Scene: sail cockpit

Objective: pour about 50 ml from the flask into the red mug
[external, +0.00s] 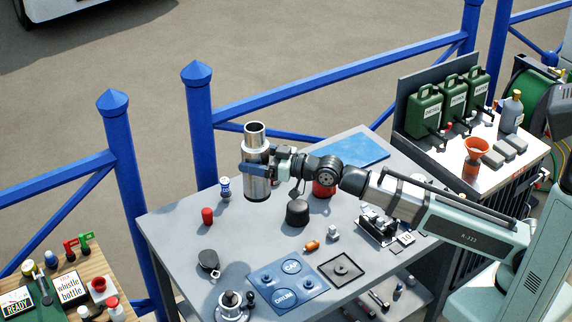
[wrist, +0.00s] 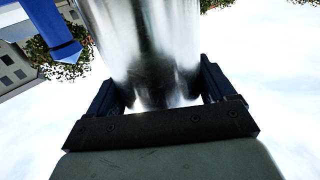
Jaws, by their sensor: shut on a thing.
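The steel flask (external: 255,150) stands upright in my gripper (external: 260,169), its open top facing up, and seems to be held above the grey table. In the wrist view the shiny flask wall (wrist: 145,40) lies between my two dark fingers (wrist: 158,88), which are shut on it. A red thing, likely the red mug (external: 323,189), is on the table to the right of the flask. My arm hides much of it, so its rim and contents cannot be seen.
A black dome-shaped thing (external: 297,212) stands near the red mug. A small red cylinder (external: 207,216) and a blue-and-white bottle (external: 224,188) stand left of the flask. A blue mat (external: 350,150) lies behind. Blue railings (external: 200,120) run behind the table (external: 180,222).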

